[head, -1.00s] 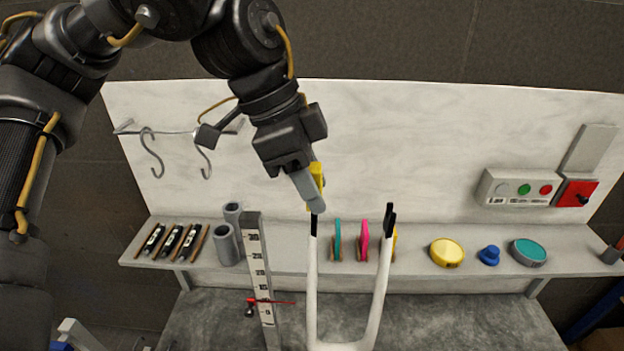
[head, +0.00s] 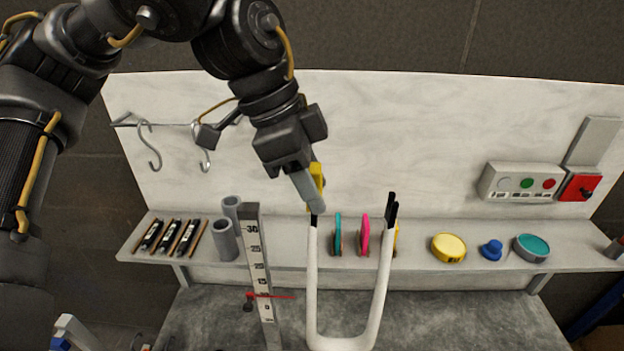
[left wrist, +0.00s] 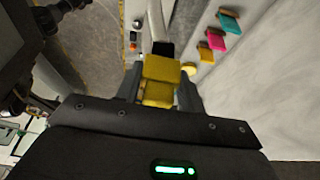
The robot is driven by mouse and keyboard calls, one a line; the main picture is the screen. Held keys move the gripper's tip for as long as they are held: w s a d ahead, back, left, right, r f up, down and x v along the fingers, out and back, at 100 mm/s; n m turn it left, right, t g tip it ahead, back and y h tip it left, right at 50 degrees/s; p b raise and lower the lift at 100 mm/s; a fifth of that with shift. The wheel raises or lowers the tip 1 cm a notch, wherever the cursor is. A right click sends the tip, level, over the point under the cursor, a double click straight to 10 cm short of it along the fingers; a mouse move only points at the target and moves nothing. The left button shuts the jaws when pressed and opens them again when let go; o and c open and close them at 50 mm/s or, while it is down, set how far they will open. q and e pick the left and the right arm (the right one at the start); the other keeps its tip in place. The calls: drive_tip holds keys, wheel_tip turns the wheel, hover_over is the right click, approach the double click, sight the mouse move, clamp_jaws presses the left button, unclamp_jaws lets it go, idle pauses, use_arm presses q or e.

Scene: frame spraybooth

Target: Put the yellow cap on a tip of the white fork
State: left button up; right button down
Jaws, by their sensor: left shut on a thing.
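The white fork (head: 312,290) stands upright with two prongs, each ending in a black tip. My left gripper (head: 310,195) is shut on the yellow cap (head: 317,178), right above the fork's left tip (head: 314,219). In the left wrist view the yellow cap (left wrist: 160,80) sits between the fingers, with the black tip (left wrist: 162,48) right at its far end. I cannot tell whether the tip is inside the cap. The right tip (head: 391,208) is bare. My right gripper is not in view.
A shelf (head: 290,262) behind the fork holds a teal piece (head: 338,235), a pink piece (head: 364,235), a yellow tin (head: 448,248), a blue knob (head: 491,250) and grey tubes (head: 224,240). A measuring post (head: 260,270) stands left of the fork.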

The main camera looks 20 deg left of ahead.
use_arm(q)
drive_tip(key=shift+f+b, duration=0.8)
drive_tip(key=shift+f, duration=0.15)
drive_tip(key=o, duration=1)
drive_tip(key=shift+r, duration=0.15)
drive_tip(key=shift+a+r, duration=0.15)
drive_tip(key=shift+r, duration=0.15)
drive_tip(key=v, duration=1)
